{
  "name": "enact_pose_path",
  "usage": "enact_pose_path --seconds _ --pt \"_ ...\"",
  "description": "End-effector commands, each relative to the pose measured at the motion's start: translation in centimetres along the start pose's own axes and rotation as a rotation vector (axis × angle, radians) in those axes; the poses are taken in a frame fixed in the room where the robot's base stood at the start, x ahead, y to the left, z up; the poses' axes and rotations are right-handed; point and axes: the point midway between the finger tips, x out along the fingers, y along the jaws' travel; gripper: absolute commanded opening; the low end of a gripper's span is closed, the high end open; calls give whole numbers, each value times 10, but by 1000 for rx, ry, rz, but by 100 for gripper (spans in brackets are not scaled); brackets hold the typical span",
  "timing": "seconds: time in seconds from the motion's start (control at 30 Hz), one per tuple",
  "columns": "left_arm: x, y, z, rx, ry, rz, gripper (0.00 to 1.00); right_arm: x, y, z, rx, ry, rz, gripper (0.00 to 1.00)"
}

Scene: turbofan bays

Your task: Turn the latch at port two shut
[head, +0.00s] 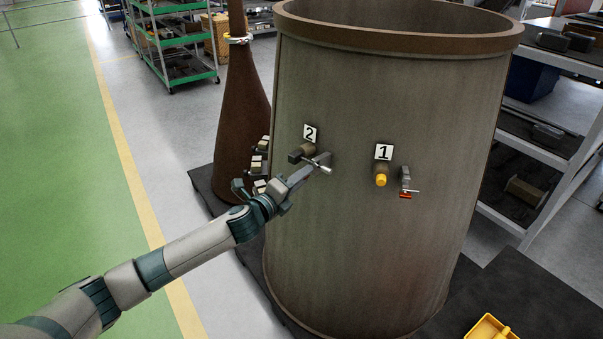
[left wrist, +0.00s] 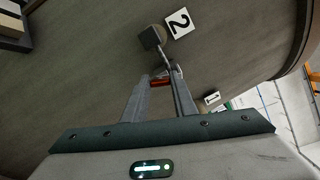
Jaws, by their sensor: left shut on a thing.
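Port two, a short brown stub (head: 308,149) under the "2" label (head: 310,133), sits on the drum's wall. In the left wrist view its dark end (left wrist: 151,38) shows beside the "2" label (left wrist: 179,22). The latch at port two (head: 322,168) is a thin metal lever; its red handle (left wrist: 160,82) shows in the left wrist view. My left gripper (head: 320,163) is shut on this handle, with its fingers (left wrist: 162,80) on either side of it. In the head view the fingers partly hide the latch. My right gripper is out of view.
Port one, with a yellow cap (head: 381,180) and a red-handled latch (head: 405,190), is to the right on the drum (head: 350,240). A brown cone (head: 240,110) and small blocks stand at left. A yellow bin (head: 491,327) lies lower right. Shelves flank the drum.

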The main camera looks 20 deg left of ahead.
Motion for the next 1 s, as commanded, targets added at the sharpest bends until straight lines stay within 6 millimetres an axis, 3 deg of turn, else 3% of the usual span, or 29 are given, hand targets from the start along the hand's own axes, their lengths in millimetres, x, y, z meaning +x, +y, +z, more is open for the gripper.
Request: enact_pose_path --seconds 0.4,1.0 --pt "0 -1 1 -304 -2 37 3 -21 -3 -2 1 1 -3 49" --pt "0 1 1 -381 -1 46 3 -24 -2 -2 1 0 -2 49"
